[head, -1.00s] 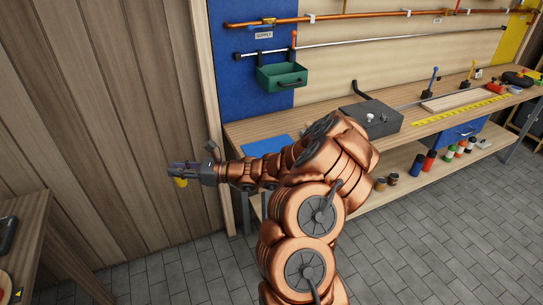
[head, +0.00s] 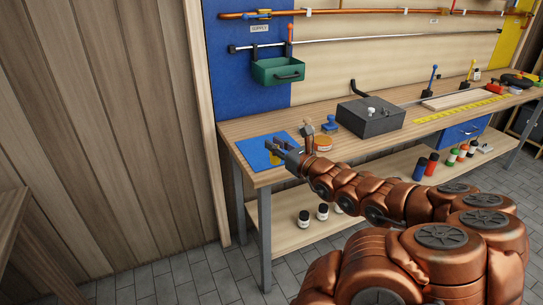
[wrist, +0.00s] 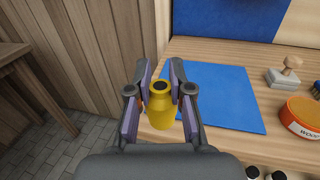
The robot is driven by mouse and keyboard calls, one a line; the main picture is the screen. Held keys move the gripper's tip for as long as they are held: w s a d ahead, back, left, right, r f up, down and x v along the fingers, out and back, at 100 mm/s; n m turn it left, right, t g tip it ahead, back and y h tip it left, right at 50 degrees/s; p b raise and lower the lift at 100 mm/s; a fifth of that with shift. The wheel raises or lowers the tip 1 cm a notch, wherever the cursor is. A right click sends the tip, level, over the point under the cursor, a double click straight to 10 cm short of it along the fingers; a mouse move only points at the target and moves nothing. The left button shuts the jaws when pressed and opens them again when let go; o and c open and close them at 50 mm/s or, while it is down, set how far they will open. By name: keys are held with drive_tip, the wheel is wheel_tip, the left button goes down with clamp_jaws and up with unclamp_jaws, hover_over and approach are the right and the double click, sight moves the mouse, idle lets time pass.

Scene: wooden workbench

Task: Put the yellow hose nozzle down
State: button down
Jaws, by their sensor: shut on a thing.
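The yellow hose nozzle (wrist: 161,106) is between the two fingers of my gripper (wrist: 161,76) in the wrist view, with its dark round opening facing the camera. In the head view my gripper (head: 273,147) is at the left end of the workbench, over the blue mat (head: 253,153). Only a small part of the nozzle (head: 274,160) shows there below the fingers. In the wrist view the nozzle overlaps the left part of the mat (wrist: 225,98). I cannot tell whether its hidden lower end touches anything.
A wooden-handled stamp (wrist: 284,76) and an orange tin (wrist: 303,115) stand right of the mat. A dark grey box (head: 370,118) is farther right. A green bin (head: 278,72) hangs on the back panel. The mat's right part is bare.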

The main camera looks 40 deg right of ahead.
drive_tip(key=shift+s+d+h, duration=0.3)
drive_tip(key=shift+s+d, duration=0.05)
drive_tip(key=w+d+p, duration=0.1)
drive_tip(key=w+d, duration=0.1)
drive_tip(key=w, duration=0.1)
drive_tip(key=w+d+f, duration=0.1)
drive_tip(key=w+d, duration=0.2)
drive_tip(key=w, duration=0.1)
drive_tip(key=w+d+p, duration=0.1)
drive_tip(key=w+d, duration=0.2)
drive_tip(key=w, duration=0.1)
drive_tip(key=shift+w+d+f+p, duration=0.2)
drive_tip(key=shift+d+f+p, duration=0.05)
drive_tip(key=shift+p, duration=0.05)
drive_tip(key=shift+w+d, duration=0.45)
drive_tip(key=shift+w, duration=0.2)
drive_tip(key=shift+f, duration=1.75)
drive_tip(key=c, duration=1.1)
unclamp_jaws()
drive_tip(key=shift+f, duration=0.15)
drive_tip(key=shift+o, duration=0.2)
